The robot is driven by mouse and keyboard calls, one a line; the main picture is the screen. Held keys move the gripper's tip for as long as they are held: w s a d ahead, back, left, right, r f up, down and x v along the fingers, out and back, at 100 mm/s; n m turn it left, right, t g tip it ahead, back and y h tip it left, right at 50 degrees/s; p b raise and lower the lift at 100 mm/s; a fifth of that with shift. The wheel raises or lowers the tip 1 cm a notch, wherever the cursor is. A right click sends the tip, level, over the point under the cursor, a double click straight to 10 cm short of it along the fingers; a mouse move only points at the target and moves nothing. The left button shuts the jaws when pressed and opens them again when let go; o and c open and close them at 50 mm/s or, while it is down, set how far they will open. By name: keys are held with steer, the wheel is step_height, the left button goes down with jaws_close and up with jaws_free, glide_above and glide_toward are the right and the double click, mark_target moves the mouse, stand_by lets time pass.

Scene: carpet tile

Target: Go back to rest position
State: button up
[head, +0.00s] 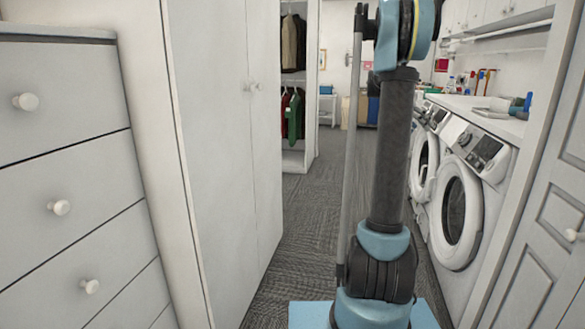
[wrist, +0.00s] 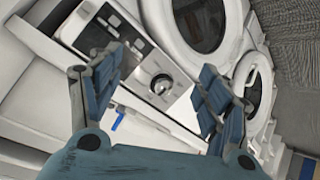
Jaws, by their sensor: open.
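My gripper (wrist: 158,90) shows in the wrist view with its two blue fingers spread apart and nothing between them. Behind the gap is the control panel of a washing machine (wrist: 150,72), with a round knob; I cannot tell how far the fingers are from it. In the head view my arm stands upright in the middle, and the gripper itself is out of the picture.
White drawers (head: 62,165) and a tall closed wardrobe (head: 215,120) stand on the left. Front-loading washers (head: 457,205) and a white door (head: 540,255) are on the right. Grey carpet (head: 305,210) runs clear between them. Open shelving with hanging clothes (head: 293,115) is farther back.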

steer(key=s+a+f+n+t+y, duration=0.1)
steer(key=s+a+f+n+y, duration=0.25)
steer(key=s+a, duration=0.85)
steer(key=s+a+f+n+y, duration=0.2)
steer(key=s+a+f+n, duration=0.1)
steer(key=s+a+f, duration=0.4)
steer(key=s+a+f+n+t+y, duration=0.1)
steer(key=s+a+f+n+y, duration=0.1)
steer(key=s+a+f, duration=0.5)
steer(key=s+a+f+n+y, duration=0.2)
steer(key=s+a+f+n, duration=0.2)
steer(key=s, duration=1.3)
step_height(320, 180, down, 3)
steer(key=a, duration=0.2)
steer(key=shift+a+n, duration=0.35)
steer(key=shift+a, duration=0.05)
steer(key=shift+s+r, duration=0.1)
